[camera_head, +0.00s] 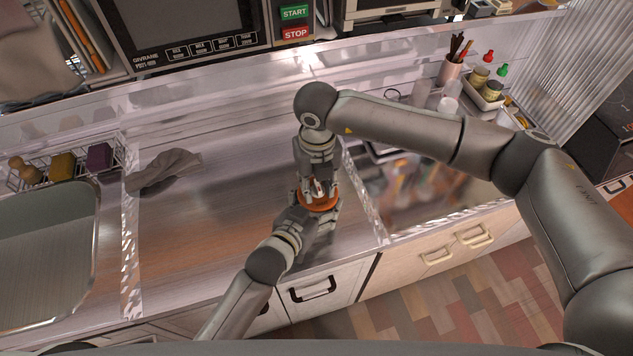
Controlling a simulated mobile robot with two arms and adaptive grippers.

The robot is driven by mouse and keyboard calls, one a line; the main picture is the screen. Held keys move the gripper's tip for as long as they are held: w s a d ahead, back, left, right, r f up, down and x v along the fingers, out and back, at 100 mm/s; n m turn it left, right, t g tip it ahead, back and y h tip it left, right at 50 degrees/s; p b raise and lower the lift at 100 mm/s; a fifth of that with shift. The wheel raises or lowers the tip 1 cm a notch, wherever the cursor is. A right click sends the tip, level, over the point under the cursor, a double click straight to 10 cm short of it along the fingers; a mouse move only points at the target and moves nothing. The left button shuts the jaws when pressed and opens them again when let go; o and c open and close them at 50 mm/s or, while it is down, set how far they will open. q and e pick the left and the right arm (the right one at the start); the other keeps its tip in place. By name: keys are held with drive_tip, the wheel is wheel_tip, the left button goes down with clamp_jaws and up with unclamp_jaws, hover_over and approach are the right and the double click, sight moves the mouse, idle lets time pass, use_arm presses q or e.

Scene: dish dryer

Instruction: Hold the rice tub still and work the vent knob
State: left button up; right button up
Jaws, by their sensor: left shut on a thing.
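The rice tub, with an orange top (316,204), stands on the metal counter near its front edge, mostly covered by my grippers. My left gripper (318,217) comes in from the front left and is shut on the tub's side. My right gripper (319,188) reaches down from behind, its fingers at the top of the tub. The vent knob is hidden or too small to make out between those fingers. I cannot tell whether the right fingers are closed on it.
A grey cloth (165,170) lies on the counter to the left, beside a sink (45,250). A wire rack (70,167) with sponges stands behind the sink. Bottles and a utensil cup (452,70) stand at the back right.

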sight(317, 186)
wheel_tip(317, 186, up, 12)
idle(0.5)
idle(0.4)
use_arm(q)
drive_tip(key=o, duration=1.4)
drive_tip(key=shift+c, duration=0.2)
drive_tip(key=shift+s, duration=0.15)
